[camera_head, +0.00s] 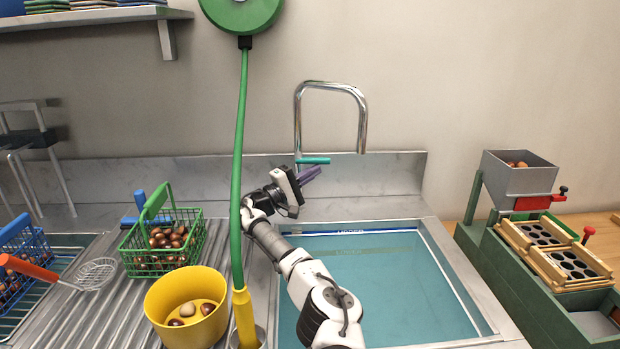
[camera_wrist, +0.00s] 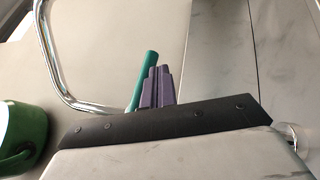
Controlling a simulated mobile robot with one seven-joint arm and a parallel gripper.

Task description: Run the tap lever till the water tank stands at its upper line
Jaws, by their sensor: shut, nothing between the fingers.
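The tap is a chrome gooseneck (camera_head: 298,115) at the back of the sink, and its pipe also shows in the wrist view (camera_wrist: 48,60). Its teal lever (camera_head: 314,161) sticks out to the right at the tap's base; in the wrist view the lever (camera_wrist: 145,75) is beside my fingers. My gripper (camera_head: 312,173) is shut and empty, its purple fingers just below and near the lever; in the wrist view the fingertips (camera_wrist: 159,72) overlap the lever's side. I cannot tell whether they touch. The tank (camera_head: 390,285) holds blue-green water; an upper line marking (camera_head: 365,232) shows at its back wall.
A green hose (camera_head: 240,150) hangs from a reel into a yellow handle at the tank's left. A green basket of chestnuts (camera_head: 165,215) and a yellow bucket (camera_head: 187,290) stand left. A green machine with a hopper (camera_head: 515,180) stands right.

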